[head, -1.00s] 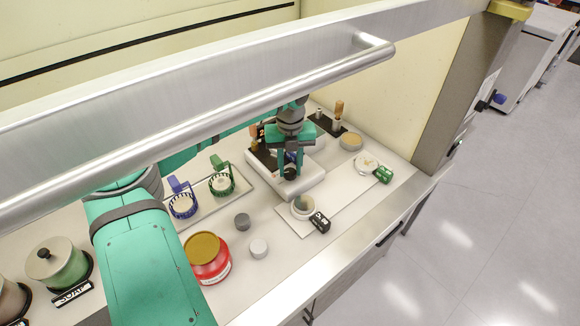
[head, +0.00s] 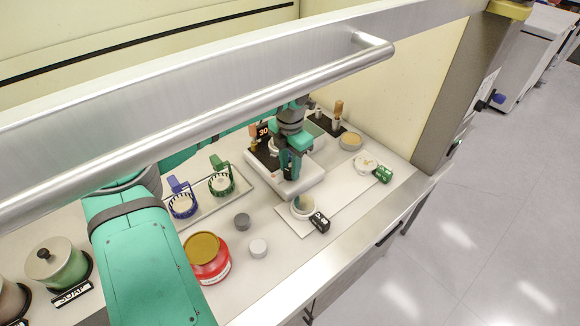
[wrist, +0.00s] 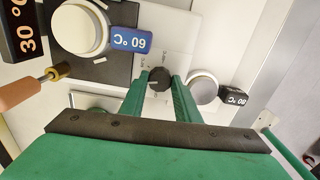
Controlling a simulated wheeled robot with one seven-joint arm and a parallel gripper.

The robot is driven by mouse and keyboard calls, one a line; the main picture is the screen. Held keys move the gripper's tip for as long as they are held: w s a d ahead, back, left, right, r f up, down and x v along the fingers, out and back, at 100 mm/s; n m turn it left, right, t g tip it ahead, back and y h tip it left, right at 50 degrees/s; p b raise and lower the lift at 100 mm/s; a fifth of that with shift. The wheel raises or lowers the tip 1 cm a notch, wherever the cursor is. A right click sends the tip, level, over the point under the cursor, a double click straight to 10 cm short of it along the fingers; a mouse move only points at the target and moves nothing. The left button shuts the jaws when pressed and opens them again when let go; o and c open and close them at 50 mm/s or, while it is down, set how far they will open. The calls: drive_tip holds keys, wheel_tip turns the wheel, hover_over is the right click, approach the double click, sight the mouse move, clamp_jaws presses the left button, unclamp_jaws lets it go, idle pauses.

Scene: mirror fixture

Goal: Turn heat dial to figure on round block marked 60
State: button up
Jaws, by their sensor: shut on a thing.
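The heat dial (wrist: 159,79) is a small black round knob on the front of the white hotplate (head: 298,190). My gripper (wrist: 159,84) has its green fingers on either side of the dial and is shut on it. In the head view my gripper (head: 291,172) comes down over the hotplate's front and hides the dial. A blue block marked 60 °C (wrist: 131,41) shows upside down in the wrist view, against a white round vessel (wrist: 80,28). A black block marked 30 °C (wrist: 25,35) stands left of it. The dial's pointer is too small to read surely.
A beaker (head: 303,208) with a black tag (head: 319,222) stands close in front of the hotplate. A tray (head: 243,200) with blue and green holders is left. A red-labelled jar (head: 207,258) stands nearer. The hood's sash handle (head: 200,125) crosses above.

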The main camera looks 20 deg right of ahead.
drive_tip(key=m, duration=0.4)
drive_tip(key=shift+d+r+m, duration=0.1)
drive_tip(key=shift+d+m, duration=0.05)
drive_tip(key=shift+m, duration=2.15)
drive_tip(key=o, duration=1)
drive_tip(key=shift+o, duration=0.2)
wheel_tip(320, 180, up, 11)
